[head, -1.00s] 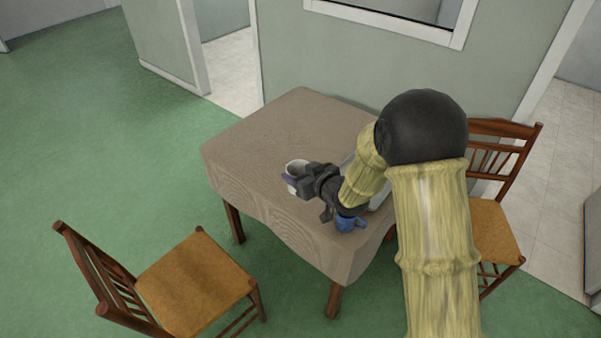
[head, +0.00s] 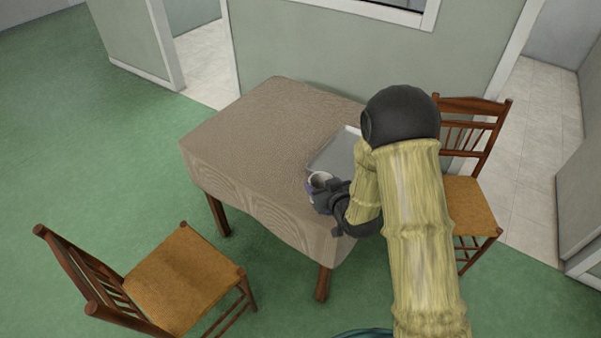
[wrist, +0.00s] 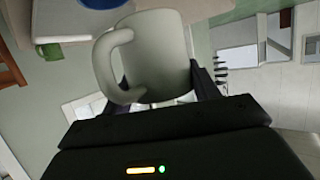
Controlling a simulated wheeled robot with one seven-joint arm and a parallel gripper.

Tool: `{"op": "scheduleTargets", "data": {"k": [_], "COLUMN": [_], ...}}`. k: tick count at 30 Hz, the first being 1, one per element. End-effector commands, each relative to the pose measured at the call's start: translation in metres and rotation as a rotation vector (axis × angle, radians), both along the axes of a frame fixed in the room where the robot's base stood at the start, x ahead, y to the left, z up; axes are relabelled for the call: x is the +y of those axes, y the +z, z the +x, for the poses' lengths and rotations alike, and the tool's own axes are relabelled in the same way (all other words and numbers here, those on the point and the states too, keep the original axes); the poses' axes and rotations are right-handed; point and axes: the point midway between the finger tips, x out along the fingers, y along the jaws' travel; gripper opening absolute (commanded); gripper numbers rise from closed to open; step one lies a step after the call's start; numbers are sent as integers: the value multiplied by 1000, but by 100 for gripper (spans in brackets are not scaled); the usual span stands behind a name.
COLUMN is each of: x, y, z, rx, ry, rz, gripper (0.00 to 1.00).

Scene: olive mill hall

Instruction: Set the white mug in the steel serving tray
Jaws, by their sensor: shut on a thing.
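The white mug (head: 320,179) is held in my gripper (head: 322,194) at the near right part of the table, close to the tray's near side. In the wrist view the mug (wrist: 160,52) fills the space between the fingers of my gripper (wrist: 162,84), with its handle to the left. The steel serving tray (head: 333,152) lies flat on the table behind the mug. My arm hides the tray's right part. The visible part of the tray is empty.
The table (head: 250,140) has a brown cloth and is clear on its left. A blue object (wrist: 100,3) shows at the top of the wrist view. One wooden chair (head: 180,275) stands at the near left, another (head: 465,205) to the right. A wall is behind.

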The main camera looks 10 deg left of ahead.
Motion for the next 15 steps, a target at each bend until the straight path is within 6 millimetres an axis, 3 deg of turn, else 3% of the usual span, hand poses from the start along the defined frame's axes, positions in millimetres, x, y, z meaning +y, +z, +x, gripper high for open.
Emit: {"op": "scheduleTargets", "data": {"k": [6, 10, 15], "x": [-95, -136, -171], "y": [-55, -77, -97], "z": [8, 12, 15], "rx": [7, 3, 2], "ry": [-246, -354, -447], "rz": [-5, -3, -2], "gripper": [32, 32, 32]}}
